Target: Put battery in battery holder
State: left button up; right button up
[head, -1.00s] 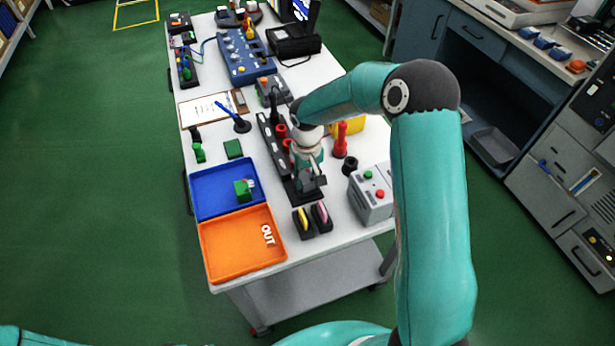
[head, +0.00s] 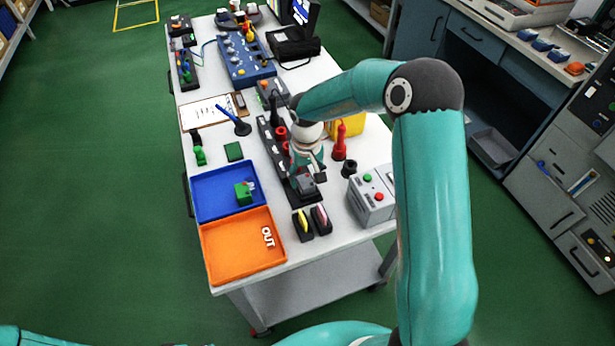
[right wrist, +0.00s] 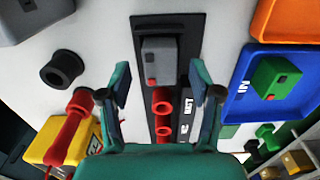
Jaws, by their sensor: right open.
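My right gripper (head: 309,168) hangs above the near end of a long black rack (head: 265,135) on the white table. In the right wrist view my right gripper (right wrist: 160,82) is open. Its fingers are on either side of a grey block with a red spot (right wrist: 160,65), which sits on the black rack (right wrist: 140,28); contact cannot be told. The block also shows under the gripper in the head view (head: 303,185). Two red ring-like parts (right wrist: 162,101) stand in line behind the block. No part is clearly marked as battery or battery holder. My left gripper is out of view.
A blue tray (head: 207,205) holds a green block (head: 243,193). An empty orange OUT tray (head: 225,262) is in front of it. A red upright piece (head: 340,143), a black ring (head: 349,168) and a grey control box (head: 371,200) stand right of the rack.

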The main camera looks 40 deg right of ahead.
aim_at(307, 182)
notch_tip(307, 182, up, 11)
jog(key=b, duration=0.1)
jog(key=shift+f, duration=0.15)
dwell(0.5)
